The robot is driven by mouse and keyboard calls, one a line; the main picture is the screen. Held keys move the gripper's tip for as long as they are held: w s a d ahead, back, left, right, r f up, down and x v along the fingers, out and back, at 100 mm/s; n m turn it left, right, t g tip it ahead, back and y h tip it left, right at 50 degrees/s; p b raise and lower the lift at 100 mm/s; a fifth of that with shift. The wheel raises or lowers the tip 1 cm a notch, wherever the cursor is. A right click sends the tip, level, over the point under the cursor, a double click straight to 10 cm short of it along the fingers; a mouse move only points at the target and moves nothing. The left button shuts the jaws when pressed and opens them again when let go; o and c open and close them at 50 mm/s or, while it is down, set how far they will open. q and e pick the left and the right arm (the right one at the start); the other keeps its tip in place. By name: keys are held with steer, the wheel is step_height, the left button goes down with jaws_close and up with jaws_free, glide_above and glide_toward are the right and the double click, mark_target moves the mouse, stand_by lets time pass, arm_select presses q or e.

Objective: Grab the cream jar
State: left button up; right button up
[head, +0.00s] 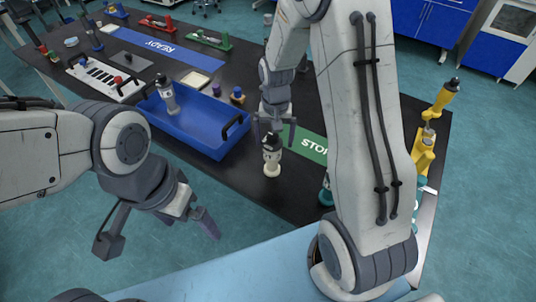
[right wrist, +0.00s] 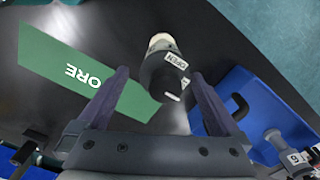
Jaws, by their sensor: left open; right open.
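My right gripper (head: 275,126) is open just above the jar. In the right wrist view its fingertips (right wrist: 160,76) lie to either side of the dark top, with visible gaps; I cannot tell their exact height against it. My left gripper (head: 158,232) is open and empty, off the table's front edge at the left.
The blue tray (head: 208,148) holds a grey bottle (head: 168,95) and stands left of the jar. A green mat (head: 303,142) lies close to the jar's right, partly behind my right arm. A yellow device (head: 428,140) stands at the right edge. A blue "READY" mat (head: 165,48) lies farther back.

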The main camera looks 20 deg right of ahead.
mark_target(272, 157)
steer(key=shift+s+a+f+p, duration=0.1)
steer(key=shift+f+p, duration=0.25)
steer(key=shift+f, duration=1.05)
steer(key=shift+a+f+p, duration=0.1)
steer(key=shift+f+p, duration=0.25)
steer(key=shift+f, duration=1)
steer(key=shift+c, duration=0.3)
steer(key=shift+a, duration=0.1)
steer(key=c, duration=1.4)
steer(key=shift+r, duration=0.1)
